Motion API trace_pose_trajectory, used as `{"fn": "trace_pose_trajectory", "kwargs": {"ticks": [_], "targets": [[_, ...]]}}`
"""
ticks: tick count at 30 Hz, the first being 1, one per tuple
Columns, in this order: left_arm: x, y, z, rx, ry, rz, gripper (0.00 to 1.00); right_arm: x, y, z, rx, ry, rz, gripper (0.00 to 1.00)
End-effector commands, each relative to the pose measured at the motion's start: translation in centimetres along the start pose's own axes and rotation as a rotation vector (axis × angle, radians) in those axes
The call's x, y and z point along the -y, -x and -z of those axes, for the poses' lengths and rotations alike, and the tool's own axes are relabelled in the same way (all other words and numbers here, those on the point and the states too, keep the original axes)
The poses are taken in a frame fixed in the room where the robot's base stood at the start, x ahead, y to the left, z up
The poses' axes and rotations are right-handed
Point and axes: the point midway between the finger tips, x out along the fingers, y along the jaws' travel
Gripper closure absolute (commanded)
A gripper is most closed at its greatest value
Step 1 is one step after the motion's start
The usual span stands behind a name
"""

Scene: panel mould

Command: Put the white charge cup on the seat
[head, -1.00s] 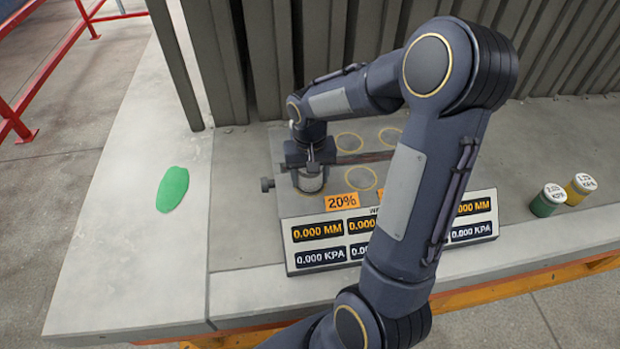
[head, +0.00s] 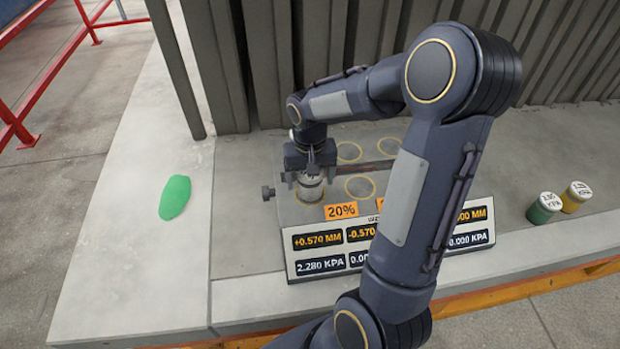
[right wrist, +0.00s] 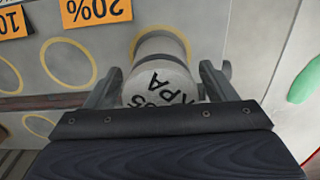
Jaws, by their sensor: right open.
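The white charge cup (head: 310,190) stands upright within the yellow ring seat (head: 298,199) at the front left of the grey panel, by the 20% tag. In the right wrist view the cup (right wrist: 160,82) shows dark lettering with "KPA" on its top, and the ring (right wrist: 178,38) curves round its base. My right gripper (head: 312,168) is over the cup. Its fingers (right wrist: 162,72) are open, one on each side of the cup, with a gap showing. My left gripper is not in view.
A readout board (head: 315,284) in front shows +0.570 MM and 2.280 KPA at its left end. Several other yellow rings (head: 360,187) are empty. A green cup (head: 543,208) and a yellow cup (head: 576,196) stand at right. A green patch (head: 174,197) lies left.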

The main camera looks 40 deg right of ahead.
Motion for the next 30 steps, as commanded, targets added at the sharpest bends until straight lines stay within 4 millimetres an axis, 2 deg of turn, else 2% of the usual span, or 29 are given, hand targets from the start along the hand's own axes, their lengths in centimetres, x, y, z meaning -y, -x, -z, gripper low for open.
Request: {"fn": "trace_pose_trajectory", "kwargs": {"ticks": [1,9,10,15,18,20,23,27,30], "targets": [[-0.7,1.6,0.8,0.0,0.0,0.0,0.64,0.0,2.3,0.1,-0.003,0.0,0.001,0.22],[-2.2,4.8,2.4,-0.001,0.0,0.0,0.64,0.1,7.6,0.0,-0.002,0.0,0.002,0.22],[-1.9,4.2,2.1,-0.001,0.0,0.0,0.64,0.0,7.5,0.1,-0.004,0.0,0.002,0.22],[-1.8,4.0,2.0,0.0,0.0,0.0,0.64,0.0,9.1,0.0,-0.003,0.001,0.002,0.22],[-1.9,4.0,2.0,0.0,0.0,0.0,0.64,0.1,10.3,-0.8,-0.016,0.013,0.025,0.22],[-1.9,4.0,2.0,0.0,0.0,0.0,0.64,0.3,11.3,-2.1,-0.034,0.032,0.058,0.22],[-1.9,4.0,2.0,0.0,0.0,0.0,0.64,0.8,13.4,-5.6,-0.088,0.085,0.146,0.22],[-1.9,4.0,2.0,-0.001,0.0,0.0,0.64,1.7,15.5,-11.7,-0.184,0.185,0.285,0.22],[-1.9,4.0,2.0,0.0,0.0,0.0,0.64,2.3,15.9,-15.5,-0.255,0.249,0.367,0.22]]}}
